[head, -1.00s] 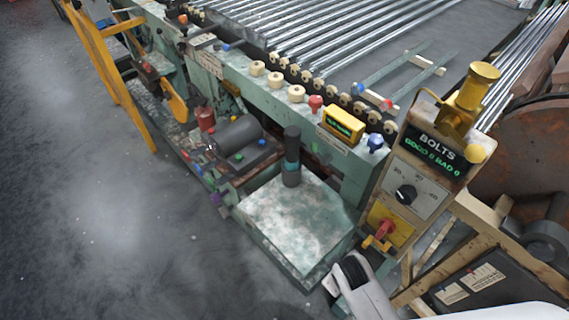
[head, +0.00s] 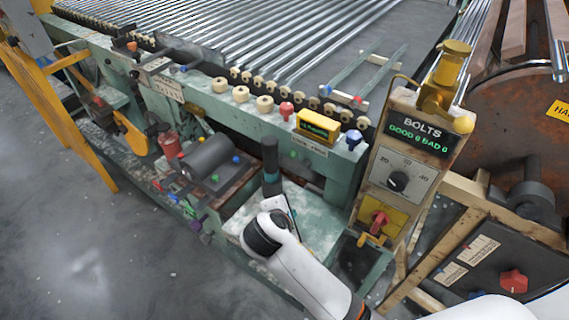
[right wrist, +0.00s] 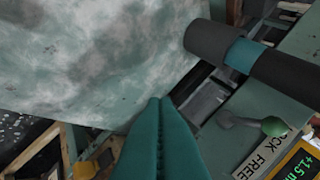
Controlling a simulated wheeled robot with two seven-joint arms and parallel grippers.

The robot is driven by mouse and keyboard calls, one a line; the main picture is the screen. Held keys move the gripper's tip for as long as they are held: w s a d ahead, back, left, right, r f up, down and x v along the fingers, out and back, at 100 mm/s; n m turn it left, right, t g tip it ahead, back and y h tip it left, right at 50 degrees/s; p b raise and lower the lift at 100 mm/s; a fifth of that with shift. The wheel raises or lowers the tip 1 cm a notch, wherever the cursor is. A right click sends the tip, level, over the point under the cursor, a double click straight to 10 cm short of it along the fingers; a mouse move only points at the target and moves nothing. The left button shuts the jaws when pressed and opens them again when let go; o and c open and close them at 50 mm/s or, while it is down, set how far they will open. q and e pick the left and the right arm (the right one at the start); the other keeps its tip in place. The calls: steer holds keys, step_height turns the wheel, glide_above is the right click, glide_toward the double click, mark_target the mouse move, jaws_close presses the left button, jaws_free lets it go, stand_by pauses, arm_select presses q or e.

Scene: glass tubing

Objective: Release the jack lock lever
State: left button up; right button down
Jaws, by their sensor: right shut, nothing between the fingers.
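A lever with a green knob (right wrist: 272,126) sits beside a white label (right wrist: 258,155) whose visible part reads "CK FREE" in the right wrist view. In the head view, this label (head: 309,147) is on the machine's green front, below a yellow display. A dark upright cylinder with a teal band (head: 271,165) stands by the pale green platform (head: 310,210); it also shows in the right wrist view (right wrist: 285,72). My right gripper (right wrist: 160,101) is shut and empty, left of the knob in the picture and apart from it. My left gripper is not in view.
The yellow display (head: 317,127) is above the label. A bolts counter panel (head: 408,150) with a dial and red switch stands to the right. A grey motor (head: 208,157) lies left of the cylinder. Open floor (head: 90,240) is at the left.

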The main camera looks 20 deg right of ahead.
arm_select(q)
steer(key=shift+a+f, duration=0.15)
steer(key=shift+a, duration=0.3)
arm_select(e)
steer(key=w+a+r+n+t+h, duration=0.2)
steer(key=w+r+n, duration=0.3)
steer(key=r, duration=0.3)
steer(key=shift+w+a+t+h, duration=0.4)
steer(key=shift+w+a+h, duration=0.2)
steer(key=shift+w+a, duration=0.05)
steer(key=shift+d+f, duration=0.1)
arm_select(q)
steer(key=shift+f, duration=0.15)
arm_select(e)
steer(key=x, duration=1)
